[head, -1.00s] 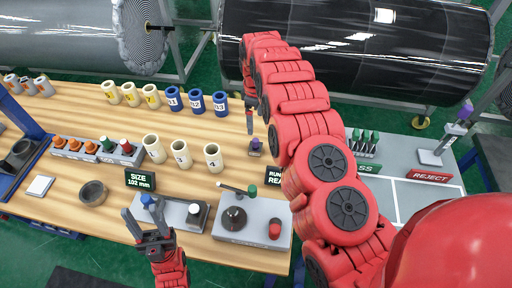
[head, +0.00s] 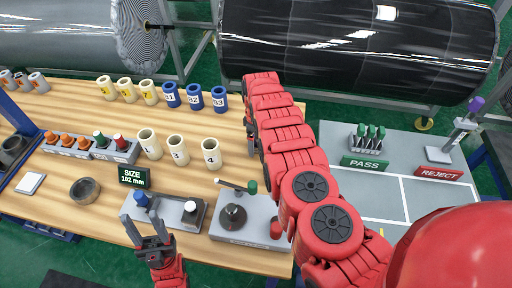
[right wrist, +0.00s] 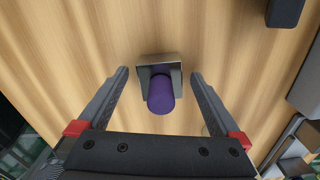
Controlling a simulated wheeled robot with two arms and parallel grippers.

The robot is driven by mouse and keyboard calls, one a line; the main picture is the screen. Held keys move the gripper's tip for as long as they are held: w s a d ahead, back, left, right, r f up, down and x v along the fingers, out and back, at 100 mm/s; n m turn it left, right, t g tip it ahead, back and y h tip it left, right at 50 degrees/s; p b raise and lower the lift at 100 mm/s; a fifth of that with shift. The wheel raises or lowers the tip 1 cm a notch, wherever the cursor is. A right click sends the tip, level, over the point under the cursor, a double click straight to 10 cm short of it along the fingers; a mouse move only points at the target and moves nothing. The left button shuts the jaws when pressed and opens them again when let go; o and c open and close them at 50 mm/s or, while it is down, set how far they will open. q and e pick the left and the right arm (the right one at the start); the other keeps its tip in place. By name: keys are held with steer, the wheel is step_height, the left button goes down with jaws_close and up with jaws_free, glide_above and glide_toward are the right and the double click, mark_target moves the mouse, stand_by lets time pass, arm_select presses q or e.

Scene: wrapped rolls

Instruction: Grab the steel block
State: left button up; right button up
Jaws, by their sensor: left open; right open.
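The steel block (right wrist: 145,62) stands on the wooden table in the right wrist view, with a purple knob (right wrist: 161,95) on it. My right gripper (right wrist: 159,76) is open, with one finger to each side of the block and a clear gap on both sides. Nothing is held in it. In the head view my right arm hides the block, and little of the right gripper shows. My left gripper (head: 146,228) is open and empty at the table's front edge, near a grey fixture with a blue knob (head: 142,199).
To the right, a grey table carries PASS (head: 365,164) and REJECT (head: 439,174) signs.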

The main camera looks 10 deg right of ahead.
steer(key=shift+r, duration=0.1)
steer(key=shift+c, duration=1.3)
jaws_close()
steer(key=shift+r, duration=0.1)
